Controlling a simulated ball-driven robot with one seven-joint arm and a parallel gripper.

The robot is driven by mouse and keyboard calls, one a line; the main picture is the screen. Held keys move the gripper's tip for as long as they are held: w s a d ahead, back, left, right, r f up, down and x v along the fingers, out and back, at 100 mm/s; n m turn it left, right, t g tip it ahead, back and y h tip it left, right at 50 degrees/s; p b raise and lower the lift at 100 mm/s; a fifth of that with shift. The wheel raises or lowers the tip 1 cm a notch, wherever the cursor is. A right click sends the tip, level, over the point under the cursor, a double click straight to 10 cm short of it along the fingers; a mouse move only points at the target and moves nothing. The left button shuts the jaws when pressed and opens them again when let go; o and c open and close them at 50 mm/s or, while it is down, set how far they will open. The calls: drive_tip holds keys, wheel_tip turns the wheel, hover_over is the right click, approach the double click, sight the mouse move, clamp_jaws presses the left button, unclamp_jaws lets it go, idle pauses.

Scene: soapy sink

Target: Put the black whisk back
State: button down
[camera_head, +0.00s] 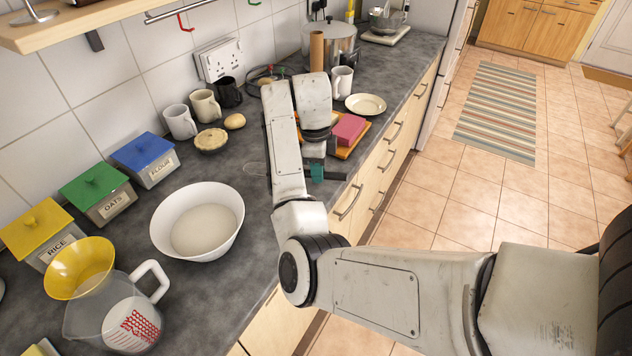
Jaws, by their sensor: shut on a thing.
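My gripper (317,173) is low over the worktop, in front of the wooden board, with teal parts at its tip. It is shut on the black whisk (336,176). A short dark handle end sticks out to the right of the gripper. Thin wire loops, seemingly the whisk's head, show faintly to the left of my forearm. The whisk lies roughly level across the picture. Its middle is hidden behind my forearm and gripper. I cannot tell whether it touches the worktop.
A wall rail (178,10) carries a red hook (185,23). A white bowl (165,222), a jug (112,318) with a yellow funnel, and canisters stand left. Mugs, a pie (211,140) and a pot (338,42) stand behind. A pink block (348,129) lies on the board.

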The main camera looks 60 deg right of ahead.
drive_tip(key=shift+w+f, duration=0.3)
drive_tip(key=shift+f, duration=0.35)
drive_tip(key=shift+f+p, duration=0.5)
drive_tip(key=shift+f, duration=0.75)
drive_tip(key=c, duration=1)
unclamp_jaws()
